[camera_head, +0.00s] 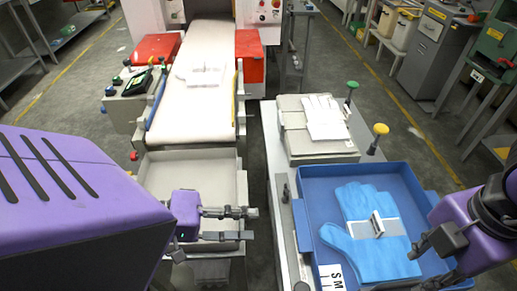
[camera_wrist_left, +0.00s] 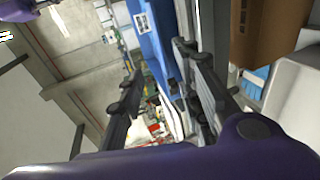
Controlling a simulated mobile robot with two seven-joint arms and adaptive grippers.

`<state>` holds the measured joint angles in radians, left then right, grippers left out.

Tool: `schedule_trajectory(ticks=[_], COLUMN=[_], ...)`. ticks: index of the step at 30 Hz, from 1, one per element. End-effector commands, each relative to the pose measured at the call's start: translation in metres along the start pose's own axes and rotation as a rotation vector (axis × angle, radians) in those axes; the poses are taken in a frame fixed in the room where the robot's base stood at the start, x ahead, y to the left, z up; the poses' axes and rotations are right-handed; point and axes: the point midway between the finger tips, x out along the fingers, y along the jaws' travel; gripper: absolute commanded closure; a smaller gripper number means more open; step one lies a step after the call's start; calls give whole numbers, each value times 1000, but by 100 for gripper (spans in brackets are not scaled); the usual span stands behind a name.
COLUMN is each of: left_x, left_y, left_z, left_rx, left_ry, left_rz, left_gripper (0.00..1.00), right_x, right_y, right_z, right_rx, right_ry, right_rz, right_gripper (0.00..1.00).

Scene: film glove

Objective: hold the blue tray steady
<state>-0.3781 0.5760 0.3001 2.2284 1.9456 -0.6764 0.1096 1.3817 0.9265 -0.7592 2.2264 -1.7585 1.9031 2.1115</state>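The blue tray (camera_head: 303,218) sits on the bench at lower right, with a blue glove (camera_head: 365,258) lying flat in it. A small white and grey piece (camera_head: 377,224) rests on the glove. My left gripper (camera_head: 252,224) is open and empty, left of the tray and apart from it. In the left wrist view its spread fingers (camera_wrist_left: 165,98) frame a blue surface (camera_wrist_left: 152,40) with a white label, which looks like the tray's side. My right gripper (camera_head: 430,245) is over the tray's right side; its fingers are partly hidden, and contact cannot be told.
A grey bin (camera_head: 160,172) stands below the white conveyor (camera_head: 195,110) at left. Behind the tray, a grey box (camera_head: 293,132) carries a white glove (camera_head: 324,117). Green (camera_head: 351,86) and yellow (camera_head: 380,129) knobs stand beside it. A narrow gap separates bin and bench.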

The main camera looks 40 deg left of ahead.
Motion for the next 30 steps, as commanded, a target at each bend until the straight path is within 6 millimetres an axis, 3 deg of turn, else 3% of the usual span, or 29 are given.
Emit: schedule_trajectory(ticks=[7,21,30], left_x=[18,102,121], left_y=[1,2,1], left_z=[0,-1,-1], left_rx=[1,4,2], left_ry=[-3,-1,0], left_rz=[3,4,2], left_gripper=[68,68,68], right_x=[0,0,0], right_y=[0,0,0], right_z=[0,0,0], right_rx=[0,0,0], right_ry=[0,0,0], right_rz=[0,0,0], right_gripper=[69,69,69])
